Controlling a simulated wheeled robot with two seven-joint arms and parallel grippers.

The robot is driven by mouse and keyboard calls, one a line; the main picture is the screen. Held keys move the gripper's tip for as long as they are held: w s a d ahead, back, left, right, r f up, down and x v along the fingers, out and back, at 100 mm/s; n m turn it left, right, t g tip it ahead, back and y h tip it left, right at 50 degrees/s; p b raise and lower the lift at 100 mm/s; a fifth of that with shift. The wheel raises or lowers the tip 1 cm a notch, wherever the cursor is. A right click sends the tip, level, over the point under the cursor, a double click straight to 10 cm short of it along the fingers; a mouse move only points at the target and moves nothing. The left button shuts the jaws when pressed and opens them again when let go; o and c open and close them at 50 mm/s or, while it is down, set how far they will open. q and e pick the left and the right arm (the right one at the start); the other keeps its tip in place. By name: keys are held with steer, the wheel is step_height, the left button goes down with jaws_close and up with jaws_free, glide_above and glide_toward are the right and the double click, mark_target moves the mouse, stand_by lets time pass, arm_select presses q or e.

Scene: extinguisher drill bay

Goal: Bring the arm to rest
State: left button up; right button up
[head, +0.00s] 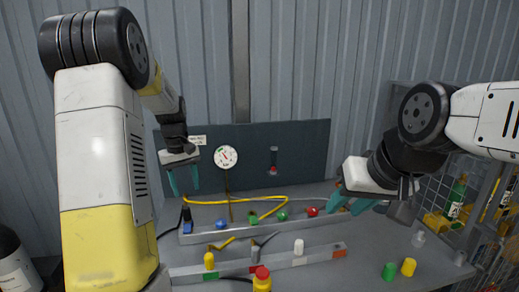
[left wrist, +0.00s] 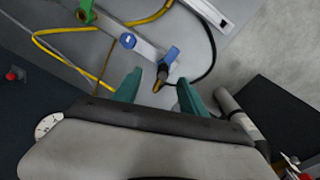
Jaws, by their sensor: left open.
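My left gripper (head: 183,181) hangs at the left in the head view, fingers pointing down above the left end of the bench. It is open and empty; its teal fingers also show in the left wrist view (left wrist: 160,90).
The grey bench (head: 375,240) carries two rails with coloured pieces. A gauge (head: 225,157) stands before the dark back panel (head: 300,145). A wire cage is at right.

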arm_select(q)
steer(key=s+d+r+m+t, duration=0.2)
steer(key=s+d+r, duration=0.3)
steer(key=s+r, duration=0.25)
steer(key=s+d+r+m+t+h, duration=0.1)
steer(key=s+d, duration=0.3)
steer(key=s, duration=0.5)
steer(key=s+d+r+m+t, duration=0.2)
steer(key=s+d+r+m, duration=0.1)
steer(key=s, duration=0.5)
steer(key=shift+s+d+r+m+h, duration=0.25)
steer(key=shift+s+d+m+h, duration=0.15)
steer(key=shift+m, duration=0.3)
